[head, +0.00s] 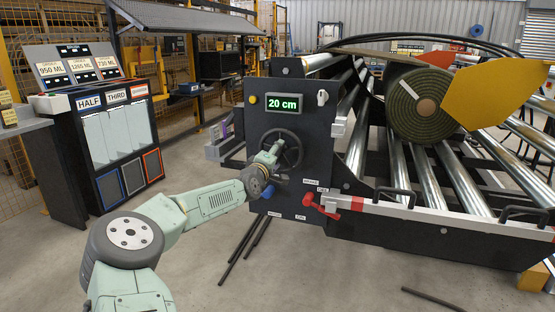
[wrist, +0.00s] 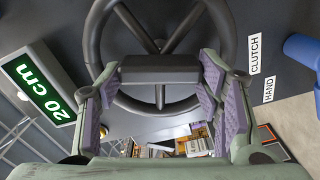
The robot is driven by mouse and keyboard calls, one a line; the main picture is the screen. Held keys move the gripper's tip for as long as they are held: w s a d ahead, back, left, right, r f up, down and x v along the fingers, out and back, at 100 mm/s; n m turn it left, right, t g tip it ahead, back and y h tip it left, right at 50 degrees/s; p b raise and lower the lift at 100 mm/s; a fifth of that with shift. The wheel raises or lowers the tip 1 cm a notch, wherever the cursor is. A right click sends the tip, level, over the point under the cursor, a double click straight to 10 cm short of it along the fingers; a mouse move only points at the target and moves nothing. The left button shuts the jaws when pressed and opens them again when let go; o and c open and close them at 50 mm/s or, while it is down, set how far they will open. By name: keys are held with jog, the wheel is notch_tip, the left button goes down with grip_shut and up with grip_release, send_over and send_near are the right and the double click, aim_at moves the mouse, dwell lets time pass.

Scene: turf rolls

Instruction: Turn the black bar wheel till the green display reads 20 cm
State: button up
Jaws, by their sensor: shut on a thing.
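The black bar wheel (head: 298,146) is on the dark front panel of the roll machine, and its rim and spokes fill the top of the wrist view (wrist: 95,32). The green display (head: 286,103) above it reads 20 cm, and it reads 20 cm in the wrist view too (wrist: 38,86). My gripper (head: 270,153) is at the wheel. In the wrist view its purple-padded fingers (wrist: 160,75) are on both sides of the wheel's black bar, shut on it. My arm hides part of the wheel in the head view.
A red lever (head: 320,206) and a blue knob (head: 268,190) sit low on the panel. A turf roll (head: 418,106) lies on the steel rollers at right. Dark rods (head: 243,252) lie on the floor below the panel. A console (head: 95,130) stands at left.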

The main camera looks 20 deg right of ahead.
jog(key=shift+r+m, duration=0.1)
jog(key=shift+m, duration=1)
jog(key=o, duration=1.7)
jog(key=v, duration=1.2)
